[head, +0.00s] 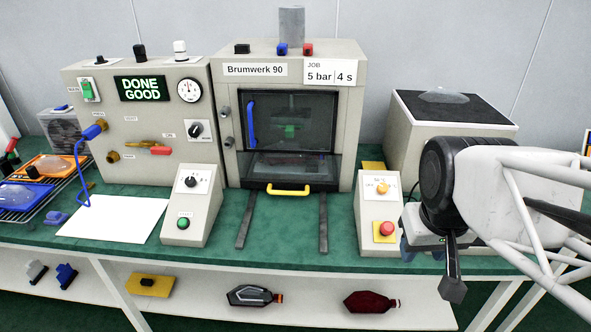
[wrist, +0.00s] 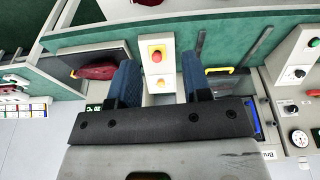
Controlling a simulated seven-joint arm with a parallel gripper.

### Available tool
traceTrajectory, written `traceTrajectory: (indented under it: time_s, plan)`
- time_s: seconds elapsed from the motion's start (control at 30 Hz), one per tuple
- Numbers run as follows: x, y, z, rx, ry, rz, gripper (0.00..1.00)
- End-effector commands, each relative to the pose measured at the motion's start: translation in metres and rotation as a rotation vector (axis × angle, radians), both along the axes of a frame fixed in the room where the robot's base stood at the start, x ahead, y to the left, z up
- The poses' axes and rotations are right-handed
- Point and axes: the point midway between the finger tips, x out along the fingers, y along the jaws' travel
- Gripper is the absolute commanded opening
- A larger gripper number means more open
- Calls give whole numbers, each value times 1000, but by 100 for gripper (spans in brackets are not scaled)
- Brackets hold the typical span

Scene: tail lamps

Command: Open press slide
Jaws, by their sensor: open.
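The press (head: 290,120) is a beige cabinet labelled "Brumwerk 90" with a dark window and a blue vertical handle (head: 251,123) at the window's left. The slide's yellow handle (head: 289,190) shows at the front below the window, above two dark rails (head: 245,220) that run toward the bench edge. The slide itself looks to be inside the press. In the wrist view the yellow handle (wrist: 219,70) lies right of my fingers. My gripper (wrist: 160,85) is open and empty, its blue fingers apart, with the red-button box between them in that view. In the head view my gripper is at the right, away from the handle.
A box with a red button (head: 384,230) stands right of the rails, and a box with a green button (head: 183,223) stands left. The control panel (head: 138,120) reads "DONE GOOD". A beige box (head: 440,115) with a dark top stands right. The bench between the rails is clear.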

Motion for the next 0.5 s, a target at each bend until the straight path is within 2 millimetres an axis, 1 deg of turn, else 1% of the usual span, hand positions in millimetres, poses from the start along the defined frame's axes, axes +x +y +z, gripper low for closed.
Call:
traceTrajectory:
  time_s: [0.03, 0.27, 0.5]
  plan:
    - [10, 2, 1, -4, 3, 22, 44]
    - [58, 12, 6, -34, 9, 152, 44]
    - [110, 26, 6, -65, 14, 293, 44]
